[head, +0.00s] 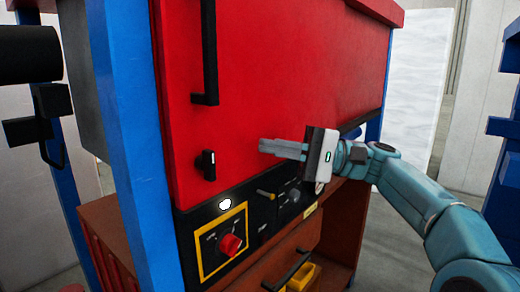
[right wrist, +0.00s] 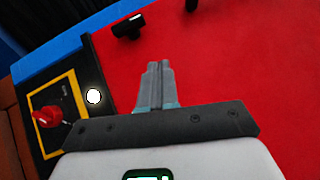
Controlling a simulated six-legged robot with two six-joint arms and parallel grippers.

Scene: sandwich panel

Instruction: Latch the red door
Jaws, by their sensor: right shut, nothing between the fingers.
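The red door (head: 270,85) stands upright in a blue frame and looks closed against it. A long black handle (head: 210,60) runs down its left side. A small black latch knob (head: 208,165) sits near the door's lower left corner. It also shows in the right wrist view (right wrist: 128,27), at the top. My right gripper (head: 262,146) is shut and empty, in front of the door's lower part. Its fingers point left towards the latch, apart from it by a clear gap. In the right wrist view the shut fingers (right wrist: 157,68) point up across the red door.
Below the door is a black control panel (head: 260,230) with a red rotary knob (head: 229,245) in a yellow frame, a lit white button (head: 225,204) and a small lever. A drawer with a black handle (head: 288,272) and yellow bins (head: 303,276) are lower. A blue post (head: 135,150) stands left.

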